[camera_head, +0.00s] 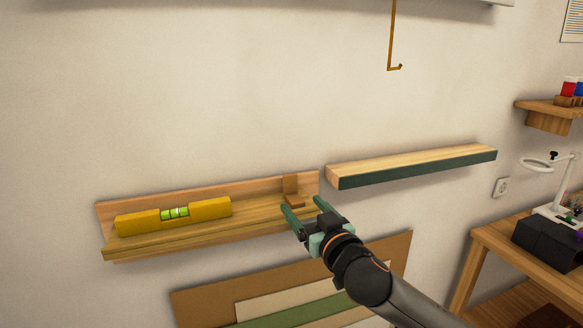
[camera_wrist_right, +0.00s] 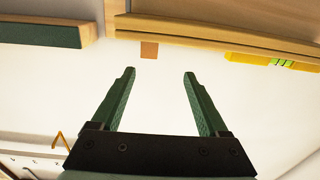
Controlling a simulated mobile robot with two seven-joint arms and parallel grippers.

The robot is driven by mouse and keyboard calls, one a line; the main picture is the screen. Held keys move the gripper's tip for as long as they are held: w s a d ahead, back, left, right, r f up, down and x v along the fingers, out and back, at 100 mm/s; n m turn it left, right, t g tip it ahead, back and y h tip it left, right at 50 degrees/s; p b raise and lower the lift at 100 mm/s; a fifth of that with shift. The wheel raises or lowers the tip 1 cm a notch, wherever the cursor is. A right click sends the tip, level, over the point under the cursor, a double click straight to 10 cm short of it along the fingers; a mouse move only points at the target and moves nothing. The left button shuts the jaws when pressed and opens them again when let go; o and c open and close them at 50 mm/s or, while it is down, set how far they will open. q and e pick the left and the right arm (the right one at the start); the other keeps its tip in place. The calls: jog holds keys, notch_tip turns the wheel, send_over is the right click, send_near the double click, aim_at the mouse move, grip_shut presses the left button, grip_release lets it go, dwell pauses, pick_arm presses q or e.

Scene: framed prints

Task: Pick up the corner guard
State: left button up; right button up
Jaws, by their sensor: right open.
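The corner guard (camera_head: 291,184) is a small brown L-shaped piece at the right end of the left wooden ledge (camera_head: 180,241). One leg stands against the ledge's back and the other reaches forward over the shelf. It also shows in the right wrist view as a small brown block (camera_wrist_right: 149,50) at the ledge's edge, beyond the fingertips. My right gripper (camera_head: 302,204) is open and empty, just in front of the guard, its two green fingers pointing at it. In the right wrist view, a gap shows between the fingertips (camera_wrist_right: 159,73) and the guard. My left gripper is not in view.
A yellow spirit level (camera_head: 195,211) lies on the left part of the same ledge. A second ledge with a dark green front (camera_head: 415,166) is to the right. Flat boards (camera_head: 215,301) lean below. A desk (camera_head: 490,250) with a dark box stands at the right.

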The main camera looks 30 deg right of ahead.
aim_at(291, 179)
jog(key=shift+m+h, duration=0.4)
jog(key=shift+h, duration=0.1)
jog(key=x, duration=0.2)
jog(key=d+p+x, duration=0.1)
jog(key=x, duration=0.2)
jog(key=r+x, duration=0.1)
jog(key=x, duration=0.1)
jog(key=shift+w+d+r+p, duration=0.1)
jog(key=shift+d+p, duration=0.1)
jog(key=shift+p, duration=0.1)
jog(key=shift+w+d, duration=0.2)
jog(key=shift+w, duration=0.5)
jog(key=shift+f+p+x, duration=0.15)
jog(key=shift+p+x, duration=0.2)
jog(key=shift+x, duration=0.65)
jog(key=shift+f+p+x, duration=0.15)
jog(key=shift+p+x, duration=0.2)
jog(key=shift+x, duration=0.7)
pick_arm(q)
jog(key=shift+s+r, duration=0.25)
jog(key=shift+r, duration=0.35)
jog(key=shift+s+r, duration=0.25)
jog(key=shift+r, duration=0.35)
pick_arm(e)
jog(key=shift+c, duration=0.2)
grip_shut()
